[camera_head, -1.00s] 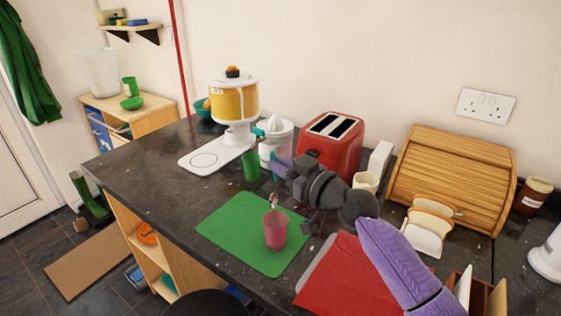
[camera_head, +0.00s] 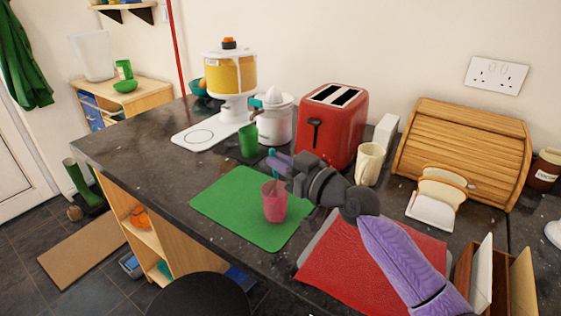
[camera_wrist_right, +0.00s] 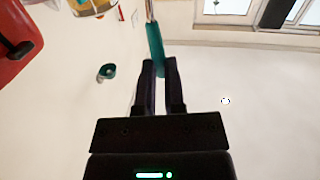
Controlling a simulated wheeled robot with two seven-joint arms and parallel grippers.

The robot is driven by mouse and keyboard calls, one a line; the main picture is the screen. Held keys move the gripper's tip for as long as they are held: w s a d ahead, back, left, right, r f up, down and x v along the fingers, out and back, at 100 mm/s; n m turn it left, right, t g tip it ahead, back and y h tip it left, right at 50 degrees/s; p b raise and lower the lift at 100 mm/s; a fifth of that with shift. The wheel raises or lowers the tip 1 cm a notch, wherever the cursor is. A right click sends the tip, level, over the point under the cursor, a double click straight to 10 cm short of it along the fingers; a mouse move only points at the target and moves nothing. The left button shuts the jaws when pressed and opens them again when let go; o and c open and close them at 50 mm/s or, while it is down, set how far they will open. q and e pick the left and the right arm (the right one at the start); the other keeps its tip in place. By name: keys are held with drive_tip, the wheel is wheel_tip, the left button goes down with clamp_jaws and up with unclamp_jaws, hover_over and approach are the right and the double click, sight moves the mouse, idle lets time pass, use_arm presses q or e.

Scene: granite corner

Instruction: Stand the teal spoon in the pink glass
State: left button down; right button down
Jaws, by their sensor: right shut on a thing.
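The pink glass (camera_head: 274,207) stands upright on the green mat (camera_head: 225,205) in the head view. My right gripper (camera_head: 277,162) is just above and behind the glass, shut on the teal spoon (camera_head: 272,153). In the right wrist view the spoon's teal handle (camera_wrist_right: 156,45) is held between the fingertips (camera_wrist_right: 159,68). The spoon points down toward the glass, and its lower end appears to be within the rim, though it is hard to make out. My left gripper is out of view.
A green cup (camera_head: 248,141) stands behind the mat. A red toaster (camera_head: 333,130) and a cream mug (camera_head: 369,164) stand close behind my right gripper. A red mat (camera_head: 350,270) lies to the front right. The green mat's left part is clear.

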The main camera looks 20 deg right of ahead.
drive_tip(key=c, duration=0.6)
unclamp_jaws()
drive_tip(key=shift+c, duration=0.2)
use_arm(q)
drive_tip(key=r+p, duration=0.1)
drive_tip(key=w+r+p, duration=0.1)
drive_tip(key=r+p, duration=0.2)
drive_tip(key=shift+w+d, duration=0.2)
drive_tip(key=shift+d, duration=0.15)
use_arm(e)
wheel_tip(320, 180, up, 10)
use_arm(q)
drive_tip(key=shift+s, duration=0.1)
